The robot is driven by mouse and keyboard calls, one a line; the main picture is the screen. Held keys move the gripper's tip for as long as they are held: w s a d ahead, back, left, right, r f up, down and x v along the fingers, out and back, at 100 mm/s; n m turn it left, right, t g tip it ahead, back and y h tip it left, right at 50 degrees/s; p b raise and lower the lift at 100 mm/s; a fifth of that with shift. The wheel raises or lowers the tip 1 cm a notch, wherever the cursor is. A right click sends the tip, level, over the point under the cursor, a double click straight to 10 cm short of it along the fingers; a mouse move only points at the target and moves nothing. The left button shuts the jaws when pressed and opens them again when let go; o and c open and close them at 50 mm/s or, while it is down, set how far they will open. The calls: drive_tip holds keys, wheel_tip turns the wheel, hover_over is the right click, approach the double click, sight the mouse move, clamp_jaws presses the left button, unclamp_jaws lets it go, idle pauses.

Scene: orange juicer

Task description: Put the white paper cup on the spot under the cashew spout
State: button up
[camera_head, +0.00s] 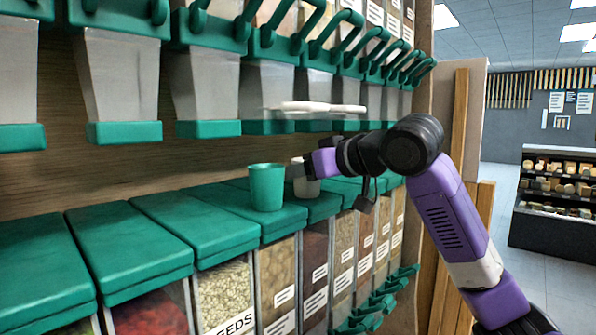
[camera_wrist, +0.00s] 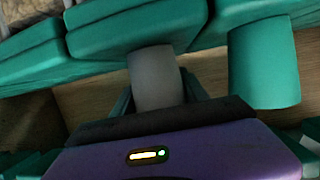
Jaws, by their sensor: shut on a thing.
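The white paper cup (camera_head: 305,184) is at the green bin lids, partly hidden behind my gripper (camera_head: 304,170) and the green cup. In the wrist view the cup (camera_wrist: 154,75) looks grey and sits between my two fingers (camera_wrist: 160,96). My gripper is shut on it. The cup is close to a green lid; I cannot tell whether it touches it. Several clear dispensers with green spouts (camera_head: 212,128) hang above. I cannot tell which is the cashew spout, as the labels are too small to read.
A green cup (camera_head: 265,187) stands on a lid just left of the white cup; it also shows in the wrist view (camera_wrist: 264,65). Pale elongated shapes (camera_head: 315,107) lie across the spouts above my gripper. The lids at left (camera_head: 125,245) are bare.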

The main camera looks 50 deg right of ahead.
drive_tip(key=o, duration=1.3)
drive_tip(key=shift+r, duration=0.25)
drive_tip(key=shift+s, duration=0.35)
drive_tip(key=b+v, duration=0.2)
drive_tip(key=v, duration=0.9)
drive_tip(key=shift+b, duration=0.35)
drive_tip(key=shift+s, duration=0.15)
